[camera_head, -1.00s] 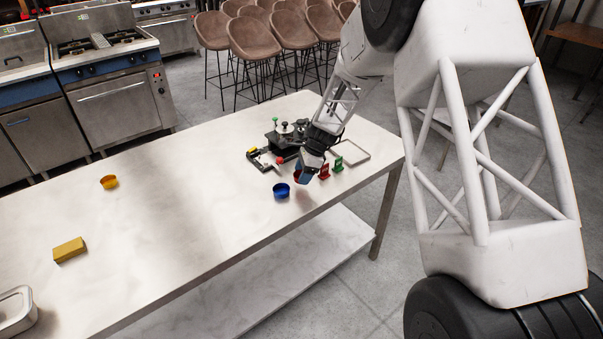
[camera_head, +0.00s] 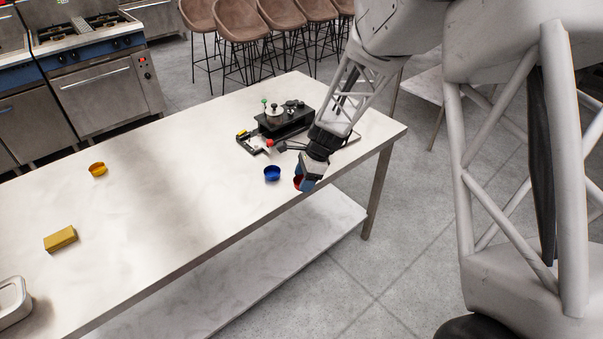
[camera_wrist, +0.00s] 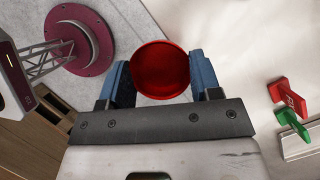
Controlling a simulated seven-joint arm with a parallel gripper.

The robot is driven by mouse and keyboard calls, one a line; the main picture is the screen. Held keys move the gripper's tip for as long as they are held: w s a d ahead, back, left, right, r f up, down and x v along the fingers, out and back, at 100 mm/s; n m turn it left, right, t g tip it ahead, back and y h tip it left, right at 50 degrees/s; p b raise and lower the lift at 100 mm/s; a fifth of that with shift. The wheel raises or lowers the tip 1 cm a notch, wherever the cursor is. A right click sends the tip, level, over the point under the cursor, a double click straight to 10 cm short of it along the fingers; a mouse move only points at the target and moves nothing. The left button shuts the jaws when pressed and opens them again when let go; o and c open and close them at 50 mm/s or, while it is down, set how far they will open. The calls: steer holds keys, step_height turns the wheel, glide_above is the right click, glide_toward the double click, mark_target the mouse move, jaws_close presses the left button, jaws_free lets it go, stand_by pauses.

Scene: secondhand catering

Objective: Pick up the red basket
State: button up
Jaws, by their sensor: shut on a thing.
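The red basket (camera_wrist: 160,70) is a small round red cup, seen from above in the wrist view. My gripper (camera_wrist: 161,78) is shut on it, with one blue finger on each side. In the head view, a bit of the red basket (camera_head: 297,183) shows beside my gripper (camera_head: 304,183), near the table's front edge. My gripper hides most of it there. I cannot tell its exact height above the table.
A blue cup (camera_head: 272,174) stands just left of my gripper. A black device (camera_head: 285,122) stands behind. Red (camera_wrist: 290,97) and green (camera_wrist: 293,124) items lie right in the wrist view.

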steer(key=shift+s+d, duration=0.1)
steer(key=shift+s, duration=0.15)
stand_by(0.7)
